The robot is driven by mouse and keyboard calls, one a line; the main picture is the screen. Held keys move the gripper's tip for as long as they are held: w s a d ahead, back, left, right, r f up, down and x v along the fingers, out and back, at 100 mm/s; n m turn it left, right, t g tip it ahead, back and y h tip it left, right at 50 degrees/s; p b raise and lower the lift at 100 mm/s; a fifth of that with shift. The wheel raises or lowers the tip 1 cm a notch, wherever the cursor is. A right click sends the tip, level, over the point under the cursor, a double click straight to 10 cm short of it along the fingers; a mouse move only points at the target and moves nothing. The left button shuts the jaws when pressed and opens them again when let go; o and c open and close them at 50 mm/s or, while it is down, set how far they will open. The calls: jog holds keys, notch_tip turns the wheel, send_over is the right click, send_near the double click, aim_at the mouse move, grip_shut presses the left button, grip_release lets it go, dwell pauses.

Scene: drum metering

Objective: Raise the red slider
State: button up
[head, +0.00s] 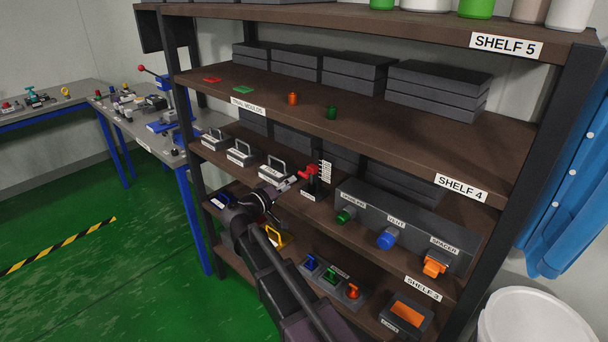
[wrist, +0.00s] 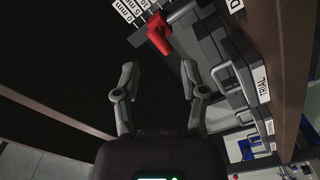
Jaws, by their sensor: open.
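The red slider (head: 308,173) sits on a dark upright post with a white scale (head: 325,171) on the middle shelf. In the wrist view the red slider (wrist: 158,34) is at the top centre, beyond the fingertips. My gripper (head: 288,184) is just left of and slightly below the slider in the head view. In the wrist view my gripper (wrist: 160,78) has its two fingers spread wide with nothing between them. The slider appears apart from the fingers. Part of the post and its base is dark and hard to see.
A grey box with green, blue and orange knobs (head: 388,239) stands right of the post. Several handled grey blocks (head: 242,152) stand left of it. Shelf 4 (head: 400,140) lies above. Coloured valves (head: 331,275) and a yellow-handled item (head: 275,237) are on the shelf below.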

aim_at(301, 175)
jog(key=shift+x, duration=3.9)
grip_shut()
